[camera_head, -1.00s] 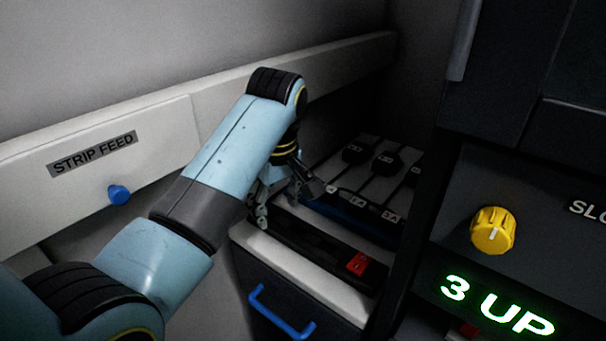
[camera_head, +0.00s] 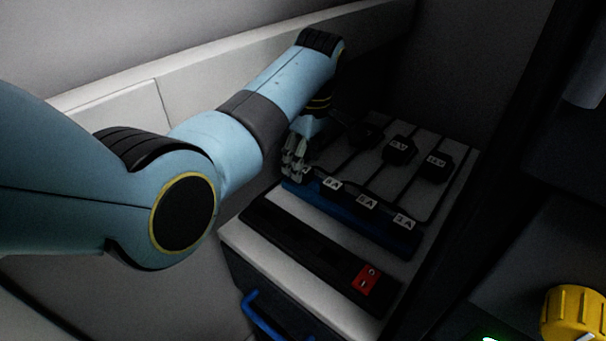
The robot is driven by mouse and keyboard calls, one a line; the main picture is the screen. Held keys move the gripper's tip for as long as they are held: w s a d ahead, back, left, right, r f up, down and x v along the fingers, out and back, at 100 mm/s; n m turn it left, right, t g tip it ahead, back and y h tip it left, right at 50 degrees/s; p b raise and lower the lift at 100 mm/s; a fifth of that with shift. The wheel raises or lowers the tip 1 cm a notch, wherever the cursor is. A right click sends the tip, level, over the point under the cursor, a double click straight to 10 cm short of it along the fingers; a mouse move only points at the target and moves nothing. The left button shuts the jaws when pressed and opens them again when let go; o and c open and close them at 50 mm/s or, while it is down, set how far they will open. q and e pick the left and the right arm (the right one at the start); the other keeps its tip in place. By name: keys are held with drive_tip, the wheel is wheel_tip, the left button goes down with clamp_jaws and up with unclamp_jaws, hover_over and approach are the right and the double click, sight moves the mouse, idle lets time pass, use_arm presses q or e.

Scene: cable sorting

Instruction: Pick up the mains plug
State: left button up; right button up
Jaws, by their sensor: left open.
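My left gripper (camera_head: 294,168) is open, its pale fingers pointing down at the left end of a blue strip (camera_head: 398,236). I cannot tell whether it touches anything; nothing shows held in it. Black blocks with white labels sit on slotted tracks behind the strip: one in the middle (camera_head: 399,150), one at the right (camera_head: 435,168), and a darker one (camera_head: 366,137) partly behind my wrist. No thing is clearly recognisable as the mains plug. My right gripper is out of view.
A black power strip (camera_head: 300,246) with a red switch (camera_head: 367,279) lies along the white counter (camera_head: 262,252) in front. A blue handle (camera_head: 262,316) is below. A dark cabinet with a yellow knob (camera_head: 577,313) stands at right. A pale wall ledge (camera_head: 120,97) runs behind my arm.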

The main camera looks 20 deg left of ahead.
use_arm(q)
drive_tip(key=f, duration=0.2)
drive_tip(key=shift+a+f, duration=0.2)
drive_tip(key=shift+f, duration=0.2)
drive_tip(key=shift+c, duration=1.9)
drive_tip(key=c, duration=0.5)
clamp_jaws()
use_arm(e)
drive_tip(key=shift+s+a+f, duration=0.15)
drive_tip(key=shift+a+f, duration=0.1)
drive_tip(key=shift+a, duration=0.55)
